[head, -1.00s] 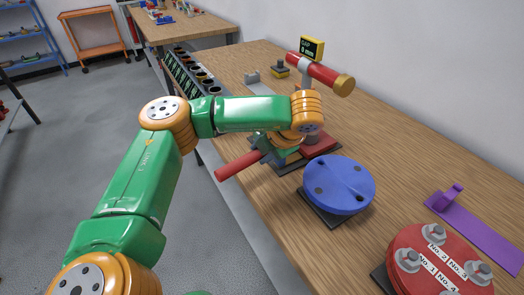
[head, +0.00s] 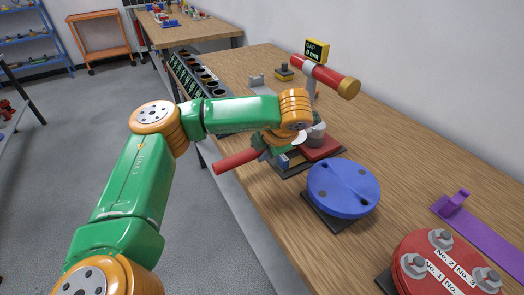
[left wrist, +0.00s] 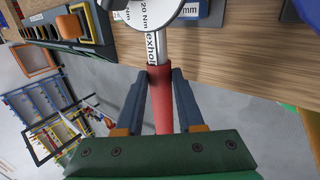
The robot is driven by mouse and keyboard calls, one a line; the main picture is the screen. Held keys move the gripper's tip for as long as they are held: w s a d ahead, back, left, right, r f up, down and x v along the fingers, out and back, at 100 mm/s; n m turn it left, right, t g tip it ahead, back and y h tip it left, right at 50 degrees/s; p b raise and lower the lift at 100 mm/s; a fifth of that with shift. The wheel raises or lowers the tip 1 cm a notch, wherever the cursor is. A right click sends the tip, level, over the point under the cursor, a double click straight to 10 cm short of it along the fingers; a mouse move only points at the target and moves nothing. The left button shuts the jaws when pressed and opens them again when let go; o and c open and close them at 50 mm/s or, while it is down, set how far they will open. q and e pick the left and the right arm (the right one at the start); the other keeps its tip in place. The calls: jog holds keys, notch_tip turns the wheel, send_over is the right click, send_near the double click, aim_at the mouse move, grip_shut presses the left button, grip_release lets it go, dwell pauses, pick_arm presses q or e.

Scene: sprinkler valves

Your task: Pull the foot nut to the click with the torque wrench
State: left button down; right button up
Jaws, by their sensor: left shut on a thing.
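My left gripper (head: 272,152) is shut on the red handle of the torque wrench (head: 235,161), at the bench's front edge. In the left wrist view the fingers (left wrist: 157,105) lie on both sides of the red handle (left wrist: 160,92). The wrench's steel shaft and round white dial (left wrist: 150,10), marked 20 Nm, are at the top. The valve stand has a red base (head: 322,150), a grey post and a red barrel with a brass end (head: 328,77). I cannot make out the foot nut; my arm covers part of the stand. My right gripper is not in view.
A blue disc with holes (head: 345,187) stands close in front of the stand. A red disc with several bolts (head: 445,262) and a purple bracket (head: 480,222) are at the right. A black socket rack (head: 197,75) lines the bench's left edge.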

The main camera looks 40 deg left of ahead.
pick_arm(q)
jog(key=shift+w+a, duration=0.1)
jog(key=shift+a, duration=0.2)
jog(key=shift+w+a+m, duration=0.1)
jog(key=shift+a+m, duration=0.2)
jog(key=shift+w+a+m+t, duration=0.2)
jog(key=shift+a+m+t, duration=0.1)
jog(key=shift+a+t, duration=0.15)
dwell(0.4)
jog(key=shift+w+a+m+t+h+b, duration=0.3)
jog(key=shift+a+m+b, duration=0.1)
jog(key=shift+a, duration=0.3)
jog(key=shift+s+d+f, duration=0.1)
jog(key=shift+d, duration=0.1)
jog(key=shift+s+d+n+b, duration=0.2)
jog(key=shift+d+n+b, duration=0.1)
jog(key=shift+d, duration=0.1)
jog(key=shift+d, duration=0.1)
dwell(0.5)
